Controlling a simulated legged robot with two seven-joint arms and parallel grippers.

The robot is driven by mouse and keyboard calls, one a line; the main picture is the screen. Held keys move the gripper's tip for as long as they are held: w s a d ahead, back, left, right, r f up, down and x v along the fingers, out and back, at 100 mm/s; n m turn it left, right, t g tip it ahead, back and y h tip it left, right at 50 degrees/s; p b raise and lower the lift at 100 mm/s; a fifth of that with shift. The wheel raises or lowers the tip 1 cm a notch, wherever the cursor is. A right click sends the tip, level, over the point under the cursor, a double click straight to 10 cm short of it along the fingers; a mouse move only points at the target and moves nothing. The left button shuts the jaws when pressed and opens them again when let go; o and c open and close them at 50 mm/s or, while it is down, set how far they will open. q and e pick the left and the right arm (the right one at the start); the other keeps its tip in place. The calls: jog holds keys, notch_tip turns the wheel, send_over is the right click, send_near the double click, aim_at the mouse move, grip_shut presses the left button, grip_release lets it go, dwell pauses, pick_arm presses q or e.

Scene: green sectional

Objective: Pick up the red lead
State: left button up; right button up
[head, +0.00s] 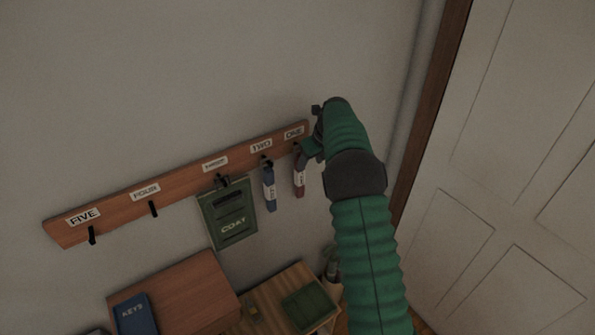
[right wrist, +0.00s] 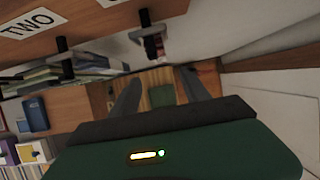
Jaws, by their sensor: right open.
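The red lead (head: 299,178) hangs with a pale label below the sign ONE, at the right end of the wooden hook rail (head: 178,184). My right gripper (head: 312,147) is beside the rail's right end, close to the top of the red lead. I cannot tell if they touch. In the right wrist view the right gripper's two fingers (right wrist: 160,92) are apart. A hanging strap (right wrist: 154,46) on the end hook shows beyond them, seemingly the lead; its colour is unclear. Nothing is visibly held. My left gripper is out of view.
A blue lead (head: 269,187) hangs under TWO, left of the red one. A green COAT pouch (head: 231,222) hangs under the third sign. Hooks FOUR and FIVE are empty. Below are a blue KEYS book (head: 135,314) and a green tray (head: 309,306). A white door (head: 520,160) is at right.

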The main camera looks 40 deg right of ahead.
aim_at(302, 177)
jog(key=x, duration=0.3)
jog(key=w+p+x, duration=0.1)
jog(key=x, duration=0.3)
jog(key=shift+w+d, duration=0.1)
jog(key=f+p, duration=0.2)
jog(key=f, duration=0.1)
jog(key=shift+w+d+f+p, duration=0.2)
jog(key=shift+w+f+p, duration=0.05)
jog(key=shift+p, duration=0.05)
jog(key=shift+f, duration=0.25)
jog(key=shift+w+f, duration=0.15)
jog(key=shift+w, duration=0.05)
jog(key=shift+w+a, duration=0.1)
jog(key=c, duration=1.1)
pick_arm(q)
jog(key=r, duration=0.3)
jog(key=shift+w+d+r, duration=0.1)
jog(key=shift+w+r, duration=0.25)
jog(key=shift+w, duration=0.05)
pick_arm(e)
jog(key=shift+c, duration=0.2)
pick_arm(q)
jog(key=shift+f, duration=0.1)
